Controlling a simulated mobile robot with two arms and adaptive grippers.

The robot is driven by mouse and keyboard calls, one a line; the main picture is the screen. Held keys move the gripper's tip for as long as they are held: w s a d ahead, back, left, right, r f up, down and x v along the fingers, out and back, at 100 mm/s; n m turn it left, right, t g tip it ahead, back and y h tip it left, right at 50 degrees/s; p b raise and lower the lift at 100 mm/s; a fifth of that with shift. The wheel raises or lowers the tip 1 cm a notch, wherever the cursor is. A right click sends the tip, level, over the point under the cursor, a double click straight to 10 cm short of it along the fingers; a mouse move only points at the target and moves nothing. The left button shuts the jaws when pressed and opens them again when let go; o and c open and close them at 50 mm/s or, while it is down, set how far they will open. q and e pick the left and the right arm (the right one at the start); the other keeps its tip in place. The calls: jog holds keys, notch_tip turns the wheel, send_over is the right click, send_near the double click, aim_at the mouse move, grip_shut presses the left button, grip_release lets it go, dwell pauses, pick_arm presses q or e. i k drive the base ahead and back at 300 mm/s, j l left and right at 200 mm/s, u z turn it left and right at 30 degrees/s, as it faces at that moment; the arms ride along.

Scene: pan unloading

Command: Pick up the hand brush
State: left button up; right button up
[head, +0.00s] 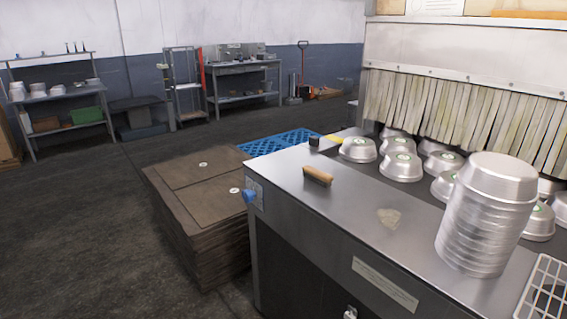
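The hand brush (318,175) has a light wooden back and a dark lower side. It lies on the metal machine top (300,205), close to its left edge. Open metal surface surrounds it. Neither of my grippers shows in the head view.
A tall stack of metal pans (487,215) stands on the right of the machine top. Several upturned pans (401,165) sit on the dark belt before the strip curtain (460,110). A white wire rack (546,293) is at the lower right. Stacked brown boards (200,180) stand left of the machine.

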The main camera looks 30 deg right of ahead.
aim_at(315, 175)
jog(key=i+z, duration=0.45)
jog(key=i+j+z, duration=0.25)
jog(key=z, duration=0.2)
jog(key=i+j+z, duration=0.45)
